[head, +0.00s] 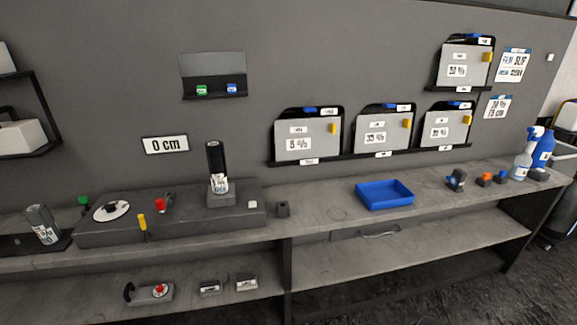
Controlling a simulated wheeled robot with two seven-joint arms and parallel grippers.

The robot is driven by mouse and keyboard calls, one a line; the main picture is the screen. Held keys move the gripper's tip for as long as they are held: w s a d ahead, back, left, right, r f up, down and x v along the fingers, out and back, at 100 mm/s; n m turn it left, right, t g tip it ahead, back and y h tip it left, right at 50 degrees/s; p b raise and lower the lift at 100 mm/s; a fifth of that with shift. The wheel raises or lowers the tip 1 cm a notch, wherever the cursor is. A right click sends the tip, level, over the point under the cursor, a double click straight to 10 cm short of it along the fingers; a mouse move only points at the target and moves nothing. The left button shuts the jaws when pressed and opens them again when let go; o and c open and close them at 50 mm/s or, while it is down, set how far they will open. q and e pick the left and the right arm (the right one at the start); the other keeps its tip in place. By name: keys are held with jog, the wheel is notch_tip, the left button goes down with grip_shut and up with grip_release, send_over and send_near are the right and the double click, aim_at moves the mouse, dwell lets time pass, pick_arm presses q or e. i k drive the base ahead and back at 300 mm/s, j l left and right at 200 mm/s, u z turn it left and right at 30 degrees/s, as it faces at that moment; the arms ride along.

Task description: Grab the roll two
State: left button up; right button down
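Two rolls show in the head view. A dark roll (213,160) with a white label stands upright on a small grey block on the long grey unit. A shorter grey roll (40,219) with a white label stands slightly tilted on a dark base at the far left of the bench. The labels are too small to read, so I cannot tell which one is roll two. Neither of my grippers is in view.
The grey bench (325,207) runs along the wall. A blue tray (412,200) sits right of the middle, and spray bottles (543,147) stand at the right end. A round dial (111,211) and a red knob (160,204) sit left of the dark roll.

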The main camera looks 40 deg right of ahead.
aim_at(215, 150)
jog(key=z, duration=0.8)
